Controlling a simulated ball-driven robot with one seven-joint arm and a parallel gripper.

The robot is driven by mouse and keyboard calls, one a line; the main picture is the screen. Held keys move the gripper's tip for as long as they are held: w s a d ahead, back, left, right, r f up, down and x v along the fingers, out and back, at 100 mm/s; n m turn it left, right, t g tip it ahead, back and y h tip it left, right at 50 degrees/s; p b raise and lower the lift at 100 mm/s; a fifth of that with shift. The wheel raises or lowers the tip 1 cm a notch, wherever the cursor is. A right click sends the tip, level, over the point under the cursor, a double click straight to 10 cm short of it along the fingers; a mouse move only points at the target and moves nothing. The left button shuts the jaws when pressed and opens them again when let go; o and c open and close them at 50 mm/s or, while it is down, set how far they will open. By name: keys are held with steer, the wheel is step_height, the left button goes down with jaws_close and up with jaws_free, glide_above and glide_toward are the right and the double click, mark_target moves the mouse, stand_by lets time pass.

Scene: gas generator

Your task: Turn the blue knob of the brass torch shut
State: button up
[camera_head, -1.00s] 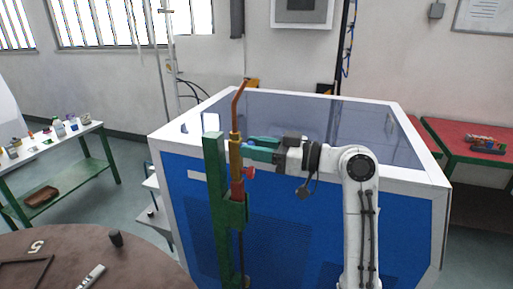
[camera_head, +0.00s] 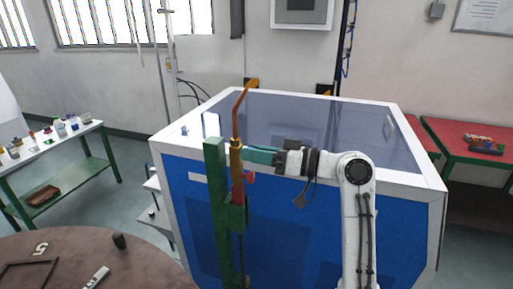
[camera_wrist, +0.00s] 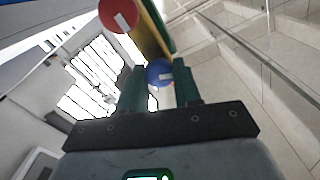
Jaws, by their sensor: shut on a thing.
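The brass torch (camera_head: 236,158) stands upright in a green stand (camera_head: 214,180), with its bent copper tip at the top. It also shows in the wrist view (camera_wrist: 151,38). The blue knob (camera_wrist: 160,72) has a pale mark and sits between my two green fingers in the wrist view. My gripper (camera_wrist: 158,76) is shut on it. In the head view my gripper (camera_head: 246,154) reaches the torch from the right, and the blue knob is hidden there. A red knob (camera_head: 249,178) sits lower on the torch; it also shows in the wrist view (camera_wrist: 119,14), with a white mark.
A large blue and white cabinet (camera_head: 310,220) with a clear top stands behind the torch and arm. A round brown table (camera_head: 150,268) is at the front left. A green bench (camera_head: 75,150) stands at left, a red-topped table (camera_head: 455,135) at right.

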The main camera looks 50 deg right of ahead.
steer(key=shift+d+f+m+p, duration=0.1)
steer(key=shift+m+p, duration=0.65)
steer(key=shift+m, duration=2.75)
steer(key=shift+f+m+p, duration=0.1)
steer(key=shift+m+p, duration=0.65)
steer(key=shift+m, duration=2.75)
steer(key=o, duration=1)
steer(key=shift+o, duration=0.2)
steer(key=b+v, duration=0.3)
steer(key=v, duration=0.7)
steer(key=shift+s, duration=0.35)
